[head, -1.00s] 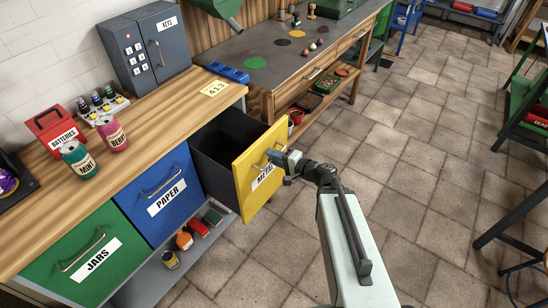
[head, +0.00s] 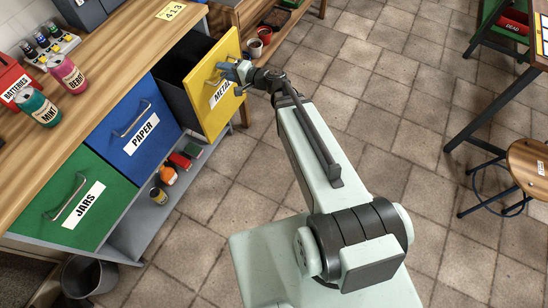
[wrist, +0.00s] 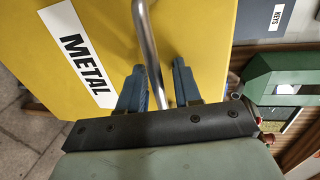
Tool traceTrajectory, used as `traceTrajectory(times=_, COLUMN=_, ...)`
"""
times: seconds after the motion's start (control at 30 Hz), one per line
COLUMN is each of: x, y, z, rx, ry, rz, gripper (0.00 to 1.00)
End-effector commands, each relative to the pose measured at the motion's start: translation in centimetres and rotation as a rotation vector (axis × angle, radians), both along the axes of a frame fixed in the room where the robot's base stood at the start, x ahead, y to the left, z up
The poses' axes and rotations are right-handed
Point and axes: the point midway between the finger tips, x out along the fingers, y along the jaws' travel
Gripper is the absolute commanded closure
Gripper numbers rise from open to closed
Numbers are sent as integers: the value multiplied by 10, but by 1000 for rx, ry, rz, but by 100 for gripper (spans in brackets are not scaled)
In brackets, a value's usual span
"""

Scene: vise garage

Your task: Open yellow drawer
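The yellow drawer (head: 204,78), labelled METAL, stands pulled out from the bench, with its dark box showing behind the front panel in the head view. Its yellow front and label also fill much of the wrist view (wrist: 195,30). A metal bar handle (wrist: 146,40) runs between the two blue fingers of my gripper (wrist: 157,75). The fingers stand apart on either side of the bar, with a visible gap on the right side, so they are around it rather than clamped. In the head view my gripper (head: 238,71) is at the front panel; finger contact is too small to tell there.
The blue PAPER drawer (head: 160,105) and green JARS drawer (head: 100,160) are closed beside it. Cans (head: 66,74) stand on the benchtop. A low shelf with small items (head: 168,176) lies beneath. The tiled floor in front is clear; a stool (head: 528,165) stands right.

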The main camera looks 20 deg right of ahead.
Motion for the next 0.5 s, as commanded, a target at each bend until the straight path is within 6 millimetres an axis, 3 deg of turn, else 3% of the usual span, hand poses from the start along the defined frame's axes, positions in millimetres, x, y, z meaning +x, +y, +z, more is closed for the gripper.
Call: traceTrajectory(times=0.5, x=63, y=60, z=-1, rx=0, ry=-1, rz=0, gripper=66)
